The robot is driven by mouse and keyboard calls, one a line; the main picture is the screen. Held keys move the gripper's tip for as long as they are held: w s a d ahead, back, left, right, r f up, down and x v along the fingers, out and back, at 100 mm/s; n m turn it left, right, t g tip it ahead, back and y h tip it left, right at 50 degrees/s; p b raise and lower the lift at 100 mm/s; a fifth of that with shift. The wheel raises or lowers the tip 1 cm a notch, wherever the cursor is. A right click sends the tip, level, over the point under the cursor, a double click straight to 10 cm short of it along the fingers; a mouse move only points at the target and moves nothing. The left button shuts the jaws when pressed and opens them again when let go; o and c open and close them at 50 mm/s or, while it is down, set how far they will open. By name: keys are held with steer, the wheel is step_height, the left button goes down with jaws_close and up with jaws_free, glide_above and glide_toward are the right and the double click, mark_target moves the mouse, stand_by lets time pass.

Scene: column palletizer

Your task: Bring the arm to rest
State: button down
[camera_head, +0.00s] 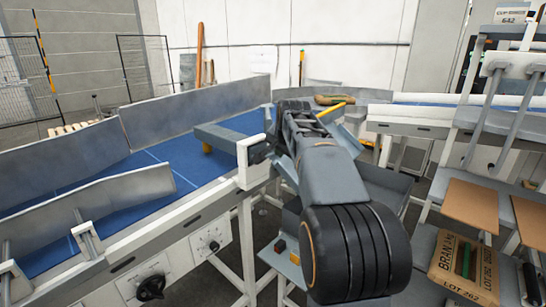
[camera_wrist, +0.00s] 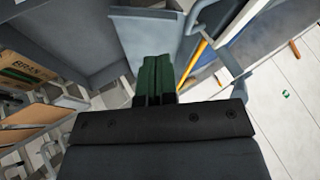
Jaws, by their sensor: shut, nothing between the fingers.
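My gripper (camera_wrist: 157,78) shows in the wrist view as two green fingers side by side below the middle top, shut with nothing between them. They point over a grey metal surface and a floor area. In the head view my dark grey arm reaches across the middle, and its links hide the gripper's fingers. No object hangs from the arm.
A blue conveyor (camera_head: 165,160) with metal side walls lies left of my arm.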

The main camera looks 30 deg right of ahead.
steer(key=s+a+f+n+g+y, duration=0.1)
steer(key=s+a+f+n, duration=0.15)
steer(key=f, duration=0.25)
steer(key=s+a+f+n+g, duration=0.1)
steer(key=s+a+f+n, duration=0.1)
steer(key=s+f+n, duration=0.15)
steer(key=s+a+f+n, duration=0.3)
steer(key=s+a+f, duration=0.2)
steer(key=s+a, duration=0.2)
steer(key=s+a+f+n+g+y, duration=0.1)
steer(key=s+a+f+n, duration=0.2)
steer(key=s+a+f, duration=0.2)
steer(key=shift+s+a+g, duration=0.3)
steer(key=shift+s+a, duration=1.25)
steer(key=shift+s, duration=1.65)
